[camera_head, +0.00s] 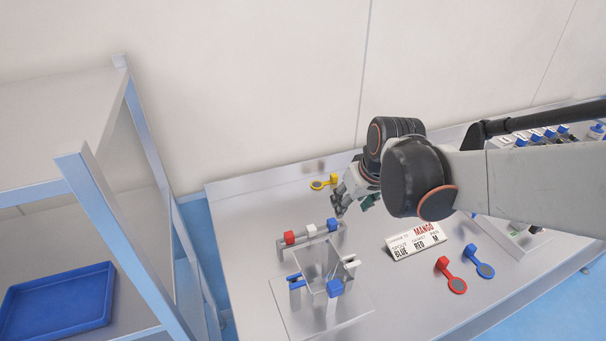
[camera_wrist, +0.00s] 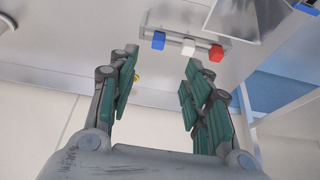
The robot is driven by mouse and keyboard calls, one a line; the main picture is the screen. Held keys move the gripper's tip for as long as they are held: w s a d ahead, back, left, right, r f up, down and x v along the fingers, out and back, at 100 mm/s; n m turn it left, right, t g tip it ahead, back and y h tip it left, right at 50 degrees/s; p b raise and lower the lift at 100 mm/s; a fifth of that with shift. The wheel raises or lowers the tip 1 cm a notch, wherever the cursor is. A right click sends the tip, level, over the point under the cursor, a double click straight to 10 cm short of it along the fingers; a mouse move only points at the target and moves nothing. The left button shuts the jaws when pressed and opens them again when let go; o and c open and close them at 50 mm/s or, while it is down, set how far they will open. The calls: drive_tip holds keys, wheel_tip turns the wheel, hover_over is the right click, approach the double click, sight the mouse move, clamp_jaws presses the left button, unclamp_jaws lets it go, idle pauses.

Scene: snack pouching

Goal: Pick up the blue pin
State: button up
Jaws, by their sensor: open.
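The blue pin (camera_head: 332,224) is a small blue block at the right end of a low grey rack (camera_head: 302,240), beside a white block (camera_head: 311,230) and a red block (camera_head: 289,237). In the wrist view the blue pin (camera_wrist: 158,40) is at the left end of the rack, beyond my fingertips. My gripper (camera_head: 342,200) is open and empty, close to the blue pin in the head view. The wrist view shows both green-padded fingers of my gripper (camera_wrist: 161,68) spread apart, with the blue pin near the line between them. Nothing touches the pin that I can see.
A clear-walled fixture (camera_head: 352,305) with blue and white blocks stands in front of the rack. A yellow paddle (camera_head: 318,185) lies behind it. A shelf with a blue tray (camera_head: 60,302) stands left.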

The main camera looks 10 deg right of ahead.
drive_tip(key=w+f, duration=0.1)
drive_tip(key=w, duration=0.2)
drive_tip(key=b, duration=0.2)
hover_over(333, 221)
drive_tip(key=s, duration=0.2)
wheel_tip(333, 221, down, 9)
drive_tip(key=shift+g, duration=0.3)
drive_tip(key=shift+b+x, duration=1.25)
drive_tip(key=shift+x, duration=1.4)
drive_tip(key=shift+s+d, duration=0.15)
drive_tip(key=c, duration=1)
